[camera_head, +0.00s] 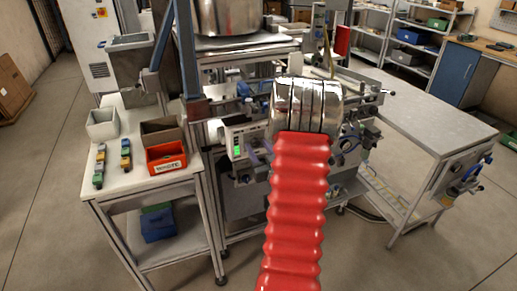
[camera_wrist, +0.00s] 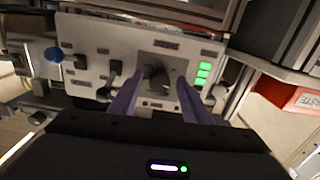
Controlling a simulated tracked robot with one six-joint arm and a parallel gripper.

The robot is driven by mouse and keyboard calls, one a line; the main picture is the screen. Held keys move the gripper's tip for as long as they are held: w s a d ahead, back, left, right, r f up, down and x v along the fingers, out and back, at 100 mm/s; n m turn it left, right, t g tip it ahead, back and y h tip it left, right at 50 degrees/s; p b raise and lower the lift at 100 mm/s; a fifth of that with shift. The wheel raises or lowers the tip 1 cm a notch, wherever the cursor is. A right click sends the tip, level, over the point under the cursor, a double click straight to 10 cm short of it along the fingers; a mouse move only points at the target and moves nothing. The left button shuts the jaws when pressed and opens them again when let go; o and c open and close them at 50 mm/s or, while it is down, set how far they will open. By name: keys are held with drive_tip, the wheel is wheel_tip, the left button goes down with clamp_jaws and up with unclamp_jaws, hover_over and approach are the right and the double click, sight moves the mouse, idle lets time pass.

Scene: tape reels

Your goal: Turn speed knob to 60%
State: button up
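A pale control panel (camera_wrist: 90,62) fills the upper part of the wrist view; it also shows in the head view (camera_head: 234,132). A dark knob (camera_wrist: 156,74) sits on a grey plate at the panel's middle; its label is too small to read, so I cannot confirm that it is the speed knob. My gripper (camera_wrist: 158,84) is open, with one purple finger on each side of this knob. Clear gaps show between fingers and knob. In the head view my gripper (camera_head: 258,151) is at the panel front, and the knob is hidden.
Green lit indicators (camera_wrist: 203,73) are right of the knob. A blue knob (camera_wrist: 54,54) and dark switches are to its left. A red waste bin (camera_head: 166,158) stands on the side table (camera_head: 132,178), near the panel. A grey-topped table (camera_head: 425,118) stands at right.

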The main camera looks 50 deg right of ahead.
drive_tip(key=c, duration=0.9)
drive_tip(key=shift+c, duration=0.2)
drive_tip(key=shift+m, duration=0.4)
drive_tip(key=m, duration=0.8)
drive_tip(key=shift+a, duration=0.1)
drive_tip(key=m, duration=0.6)
drive_tip(key=shift+r, duration=0.1)
drive_tip(key=m, duration=0.6)
drive_tip(key=shift+m, duration=0.4)
